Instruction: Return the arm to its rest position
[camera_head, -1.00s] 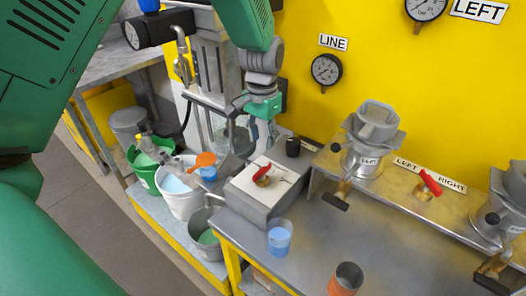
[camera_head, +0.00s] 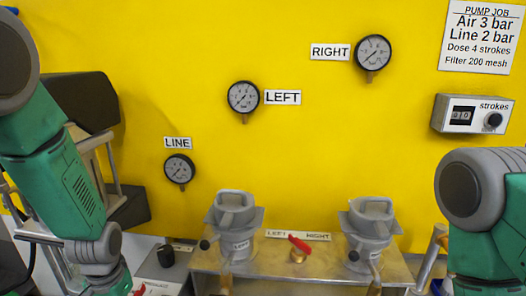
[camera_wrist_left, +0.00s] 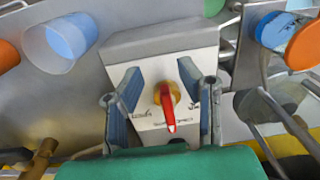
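My left arm (camera_head: 70,190) comes down at the left of the head view, and its gripper is cut off at the bottom edge. In the left wrist view my left gripper (camera_wrist_left: 160,82) is open, with its two blue-padded fingers apart. A red-handled valve lever (camera_wrist_left: 168,108) on a light grey box (camera_wrist_left: 160,50) shows between the fingers. The fingers do not close on it; I cannot tell how far above the box they are. My right arm (camera_head: 485,210) shows at the right edge of the head view; its gripper is out of view.
Two grey lidded pots (camera_head: 234,225) (camera_head: 368,230) stand on a metal shelf (camera_head: 270,262), with a red-handled valve (camera_head: 298,247) between them. Gauges hang on the yellow wall (camera_head: 250,40). A clear cup with blue contents (camera_wrist_left: 68,38) and orange items lie near the left gripper.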

